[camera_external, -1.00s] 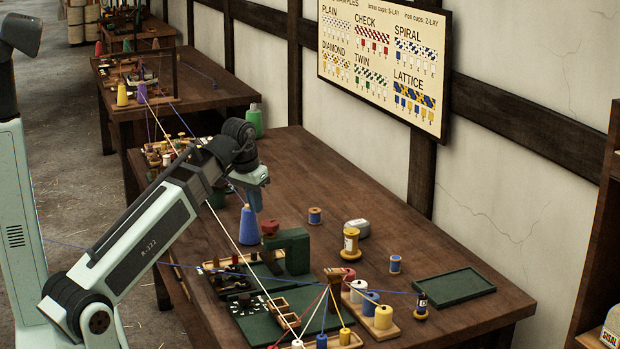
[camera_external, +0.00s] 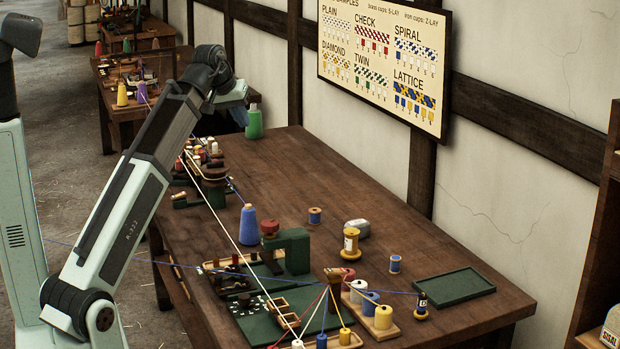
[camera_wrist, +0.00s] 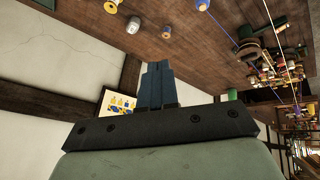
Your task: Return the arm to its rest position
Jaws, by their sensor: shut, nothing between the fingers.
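My gripper (camera_external: 240,114) is raised above the far end of the table (camera_external: 330,190), close by the green bottle in the picture. In the wrist view its blue fingers (camera_wrist: 158,84) are together with nothing between them. The arm reaches up from its pale green base at the left, with its elbow low and its wrist high. The gripper touches nothing that I can see. A blue cone of thread (camera_external: 248,226) stands upright on the table below it.
A green machine (camera_external: 292,250), spools such as the yellow one (camera_external: 383,317), and an empty green tray (camera_external: 455,286) stand on the table. A white cord (camera_external: 225,222) and coloured threads run across. A sample board (camera_external: 384,62) hangs on the wall. The table's right middle is mostly clear.

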